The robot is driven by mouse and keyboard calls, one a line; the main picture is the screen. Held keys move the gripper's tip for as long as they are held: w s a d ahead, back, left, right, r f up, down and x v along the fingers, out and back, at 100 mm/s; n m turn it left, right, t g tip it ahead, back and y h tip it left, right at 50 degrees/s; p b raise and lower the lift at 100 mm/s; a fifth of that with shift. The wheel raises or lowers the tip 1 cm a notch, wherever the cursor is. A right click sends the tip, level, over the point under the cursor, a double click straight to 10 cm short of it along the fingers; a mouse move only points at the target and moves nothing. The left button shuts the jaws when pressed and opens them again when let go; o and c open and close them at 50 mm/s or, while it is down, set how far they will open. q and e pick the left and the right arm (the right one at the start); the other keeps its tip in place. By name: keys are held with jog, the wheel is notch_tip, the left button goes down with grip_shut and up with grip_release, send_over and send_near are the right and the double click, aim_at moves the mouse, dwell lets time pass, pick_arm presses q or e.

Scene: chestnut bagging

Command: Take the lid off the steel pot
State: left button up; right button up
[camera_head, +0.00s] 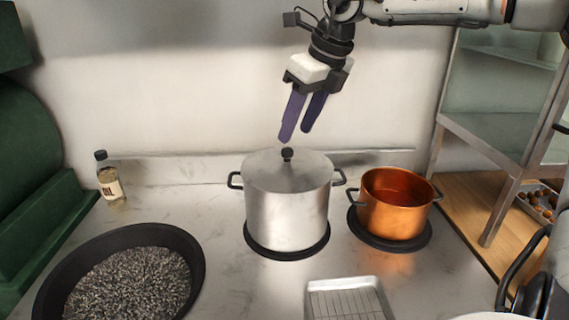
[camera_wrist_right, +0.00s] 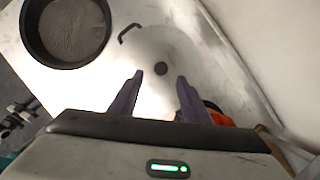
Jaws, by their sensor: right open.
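The steel pot (camera_head: 285,213) stands on a round black mat in the middle of the counter. Its lid (camera_head: 262,172) is on it, with a black round knob (camera_head: 288,154) at the centre. My right gripper (camera_head: 294,138) is open and empty, its two purple fingers pointing down just above the knob. In the right wrist view the knob (camera_wrist_right: 161,69) shows ahead of the fingertips (camera_wrist_right: 159,76), between their lines and apart from them. My left gripper is not in view.
A copper pot (camera_head: 393,217) stands close on the right on its own black mat. A black pan of dark grains (camera_head: 190,250) is at the front left, an oil bottle (camera_head: 110,180) behind it. A wire-rack tray (camera_head: 372,284) lies in front. A metal shelf (camera_head: 490,140) stands right.

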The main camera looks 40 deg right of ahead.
aim_at(287, 149)
jog(key=p+x, duration=0.1)
jog(key=x, duration=0.4)
jog(key=shift+w+d+f, duration=0.1)
jog(key=shift+w, duration=0.05)
jog(key=shift+w+f, duration=0.15)
jog(key=shift+f, duration=0.05)
jog(key=c, duration=0.9)
grip_shut()
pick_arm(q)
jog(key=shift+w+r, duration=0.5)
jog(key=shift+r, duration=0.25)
